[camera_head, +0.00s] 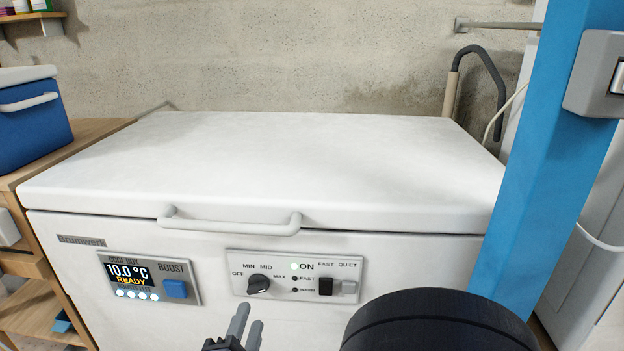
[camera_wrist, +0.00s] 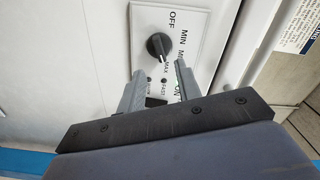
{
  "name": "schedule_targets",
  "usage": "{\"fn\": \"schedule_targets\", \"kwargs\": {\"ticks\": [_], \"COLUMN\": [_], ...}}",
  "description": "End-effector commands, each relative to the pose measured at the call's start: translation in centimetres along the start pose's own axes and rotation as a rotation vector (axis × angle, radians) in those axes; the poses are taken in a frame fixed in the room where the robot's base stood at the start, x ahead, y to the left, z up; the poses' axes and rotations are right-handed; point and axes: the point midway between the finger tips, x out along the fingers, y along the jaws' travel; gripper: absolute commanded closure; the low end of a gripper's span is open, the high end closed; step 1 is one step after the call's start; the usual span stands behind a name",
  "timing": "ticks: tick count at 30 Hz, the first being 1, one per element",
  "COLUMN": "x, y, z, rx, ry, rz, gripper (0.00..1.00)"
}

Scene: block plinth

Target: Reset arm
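My gripper (camera_head: 249,314) is at the bottom of the head view, in front of a white chest freezer (camera_head: 270,165). In the wrist view my gripper (camera_wrist: 160,73) has its two grey fingers apart with nothing held between them. Its fingers point toward the control panel (camera_head: 238,267), with the black rotary knob (camera_head: 258,284) just above and beyond the tips. The knob also shows in the wrist view (camera_wrist: 158,46) and appears clear of the fingers. The black rocker switch (camera_head: 325,286) is partly hidden by the gripper in the wrist view.
The freezer lid is closed, with a white handle (camera_head: 230,221) at its front edge. A display panel (camera_head: 148,279) reads 10.0 °C READY. A blue post (camera_head: 555,150) stands close at right. A blue cool box (camera_head: 35,120) sits on a wooden unit at left.

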Motion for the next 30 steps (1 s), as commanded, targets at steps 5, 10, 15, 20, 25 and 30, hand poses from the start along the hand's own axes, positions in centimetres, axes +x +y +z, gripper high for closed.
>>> {"fn": "schedule_targets", "kwargs": {"ticks": [5,10,15,20,25,30], "x": [2.6,4.7,5.9,6.3,6.3,6.2], "y": [0.2,0.1,0.0,0.0,-0.1,-0.1], "z": [-0.1,0.0,0.0,-0.1,0.0,0.0], "rx": [0.002,0.001,0.0,0.0,-0.001,-0.001], "ry": [0.005,0.004,0.002,0.0,0.0,-0.001], "rz": [0.001,-0.001,-0.001,-0.001,-0.001,-0.001], "gripper": [0.67,0.67,0.67,0.67,0.67,0.67]}}
